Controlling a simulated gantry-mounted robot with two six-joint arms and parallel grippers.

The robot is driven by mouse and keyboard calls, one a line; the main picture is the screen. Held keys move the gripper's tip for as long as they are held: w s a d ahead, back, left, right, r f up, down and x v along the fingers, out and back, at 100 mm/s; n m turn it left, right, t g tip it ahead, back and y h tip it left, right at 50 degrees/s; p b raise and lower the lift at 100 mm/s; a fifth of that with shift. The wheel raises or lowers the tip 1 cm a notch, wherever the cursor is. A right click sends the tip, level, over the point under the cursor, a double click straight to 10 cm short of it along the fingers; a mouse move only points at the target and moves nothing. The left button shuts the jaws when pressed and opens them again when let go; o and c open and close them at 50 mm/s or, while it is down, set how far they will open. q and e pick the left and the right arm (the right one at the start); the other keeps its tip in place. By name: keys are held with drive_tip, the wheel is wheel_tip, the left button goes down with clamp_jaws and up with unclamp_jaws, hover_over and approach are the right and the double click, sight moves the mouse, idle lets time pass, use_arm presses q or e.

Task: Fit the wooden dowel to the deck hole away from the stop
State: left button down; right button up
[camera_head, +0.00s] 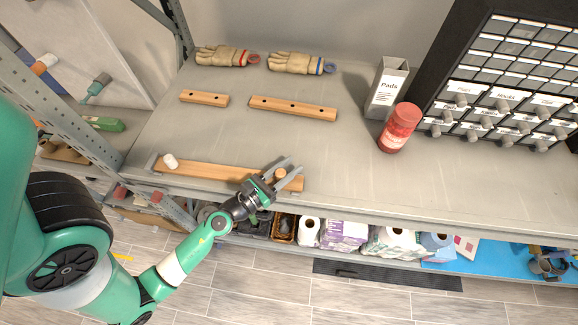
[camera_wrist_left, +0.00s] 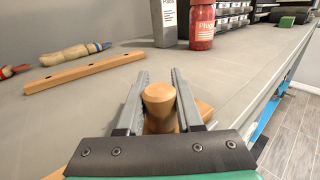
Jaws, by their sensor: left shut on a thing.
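The wooden deck (camera_head: 215,171) is a long board lying along the front left of the shelf. A grey stop (camera_head: 151,161) is at its left end, and a short white cylinder (camera_head: 170,161) stands near that end. The wooden dowel (camera_head: 280,173) is upright at the deck's right end, away from the stop. My left gripper (camera_head: 282,172) is shut on it. In the left wrist view the dowel (camera_wrist_left: 159,98) stands between the two grey fingers, with part of the deck (camera_wrist_left: 205,110) behind it. The fingers hide the dowel's lower end, so I cannot tell whether it is in a hole. My right gripper is out of view.
Two loose wooden bars with dark holes, a short one (camera_head: 204,98) and a longer one (camera_head: 293,107), lie behind the deck. Gloves (camera_head: 222,56) lie at the back. A Pads box (camera_head: 387,88), a red bottle (camera_head: 399,128) and a drawer cabinet (camera_head: 500,80) stand right. The shelf's front right is clear.

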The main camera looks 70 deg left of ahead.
sight(276, 179)
use_arm(q)
drive_tip(key=shift+f, duration=0.2)
drive_tip(key=shift+c, duration=2.4)
unclamp_jaws()
drive_tip(key=shift+s, duration=0.1)
drive_tip(key=b+v, duration=0.2)
drive_tip(key=v, duration=0.1)
drive_tip(key=b+v, duration=0.2)
drive_tip(key=v, duration=0.1)
drive_tip(key=b+v, duration=0.2)
drive_tip(key=v, duration=0.1)
drive_tip(key=shift+s+f+b, duration=0.35)
drive_tip(key=shift+s+b, duration=0.05)
drive_tip(key=shift+s+d+r+b, duration=0.4)
drive_tip(key=shift+s+d+b, duration=0.1)
drive_tip(key=shift+s+b, duration=0.2)
